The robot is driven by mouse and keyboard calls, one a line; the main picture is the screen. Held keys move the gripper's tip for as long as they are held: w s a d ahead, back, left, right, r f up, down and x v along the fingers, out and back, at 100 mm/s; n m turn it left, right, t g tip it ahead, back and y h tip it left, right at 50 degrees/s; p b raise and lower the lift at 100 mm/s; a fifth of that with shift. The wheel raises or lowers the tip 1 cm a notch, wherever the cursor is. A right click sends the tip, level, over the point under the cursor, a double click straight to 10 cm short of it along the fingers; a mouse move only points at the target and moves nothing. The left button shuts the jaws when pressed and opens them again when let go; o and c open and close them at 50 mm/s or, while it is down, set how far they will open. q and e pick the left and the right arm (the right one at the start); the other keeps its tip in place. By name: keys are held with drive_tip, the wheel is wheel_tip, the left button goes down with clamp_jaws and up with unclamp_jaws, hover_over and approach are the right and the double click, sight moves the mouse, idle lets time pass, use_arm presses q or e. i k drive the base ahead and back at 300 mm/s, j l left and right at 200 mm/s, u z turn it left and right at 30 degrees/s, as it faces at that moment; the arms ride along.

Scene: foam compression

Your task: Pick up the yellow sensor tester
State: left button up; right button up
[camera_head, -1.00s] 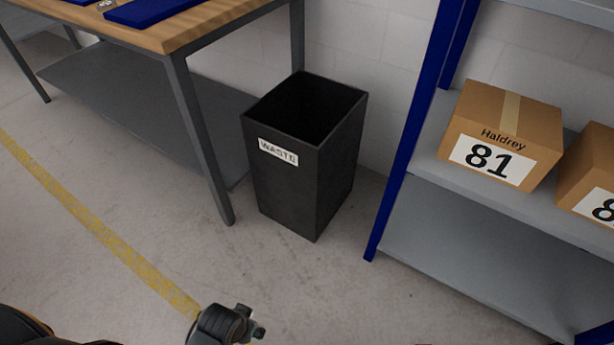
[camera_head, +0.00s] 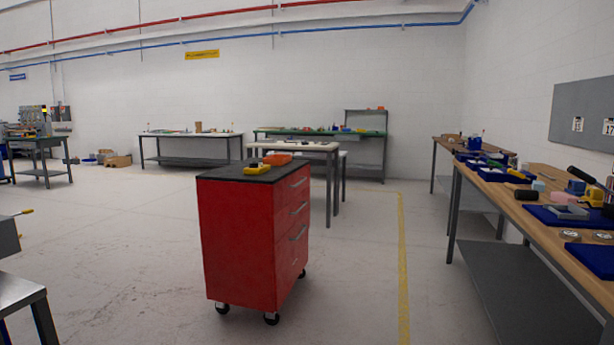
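A small yellow object (camera_head: 257,169) lies on the black top of the red drawer cabinet, in the middle of the head view. Neither gripper shows in the head view now.
The red cabinet (camera_head: 245,240) stands on wheels, with an orange item (camera_head: 277,159) on top. The wooden workbench (camera_head: 545,188) holds blue trays and several tools. Benches stand along the back wall. The floor left of the cabinet is largely clear.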

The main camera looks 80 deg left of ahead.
sight(255, 169)
drive_tip(key=u, duration=3)
